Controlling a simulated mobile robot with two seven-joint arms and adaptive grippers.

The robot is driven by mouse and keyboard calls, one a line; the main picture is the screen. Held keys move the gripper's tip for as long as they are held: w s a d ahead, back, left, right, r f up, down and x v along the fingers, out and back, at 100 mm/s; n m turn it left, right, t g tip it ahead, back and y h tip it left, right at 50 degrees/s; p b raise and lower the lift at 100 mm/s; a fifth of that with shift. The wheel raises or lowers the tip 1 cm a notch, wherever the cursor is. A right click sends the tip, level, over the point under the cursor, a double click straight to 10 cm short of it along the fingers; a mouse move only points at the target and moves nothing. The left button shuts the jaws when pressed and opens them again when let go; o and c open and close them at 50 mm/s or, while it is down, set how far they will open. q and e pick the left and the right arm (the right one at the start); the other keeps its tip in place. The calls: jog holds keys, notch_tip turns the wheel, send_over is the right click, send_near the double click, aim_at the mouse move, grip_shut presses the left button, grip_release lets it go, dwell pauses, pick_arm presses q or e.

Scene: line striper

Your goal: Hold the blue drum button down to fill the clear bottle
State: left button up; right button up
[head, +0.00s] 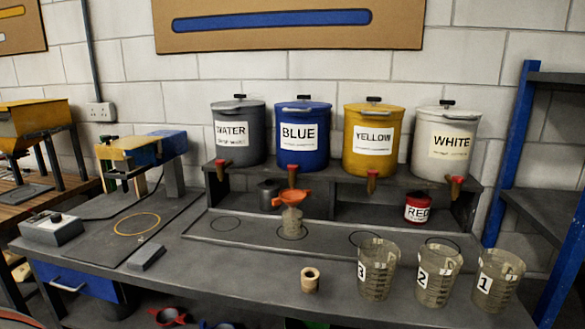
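The blue drum (303,142), labelled BLUE, stands on the raised shelf between the grey WATER drum and the yellow drum. A small red button (293,169) shows at the spout below it. A small clear bottle (291,222) stands upright on the tray ring under that spout. An orange funnel (291,198) sits over the bottle's mouth. The bottle looks pale and no blue liquid shows in it. Neither of my grippers is in view.
WATER (238,137), YELLOW (373,143) and WHITE (444,149) drums share the shelf. Numbered clear cups (437,275) stand at the front right, with a tan roll (310,280) beside them. A red tin (419,209) sits under the shelf. The tray's left part is clear.

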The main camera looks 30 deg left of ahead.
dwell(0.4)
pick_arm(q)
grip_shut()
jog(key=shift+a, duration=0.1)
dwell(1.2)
